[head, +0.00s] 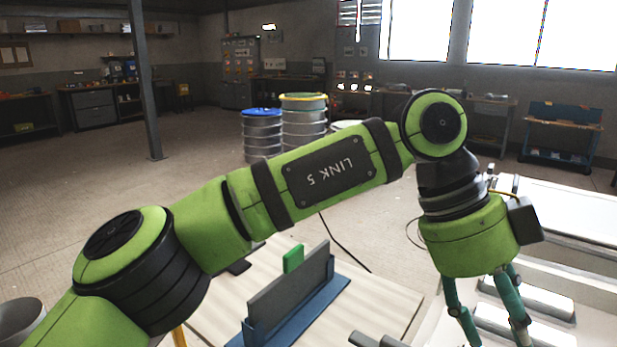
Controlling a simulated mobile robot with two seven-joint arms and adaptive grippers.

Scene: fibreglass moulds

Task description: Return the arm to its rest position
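My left arm (330,174), green with black joints and a "LINK 5" plate, reaches from the lower left across the view and bends down at the right. My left gripper (497,335) has two teal fingers pointing down, spread apart, over the bench at the right. I see nothing held between them; the tips run to the bottom edge of the view. My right gripper is not in view.
A blue holder (296,318) with an upright grey plate (291,285) and a green block (293,258) stands on the pale table (385,300) below the arm. Drums (262,133) stand beyond; open floor (100,210) lies left.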

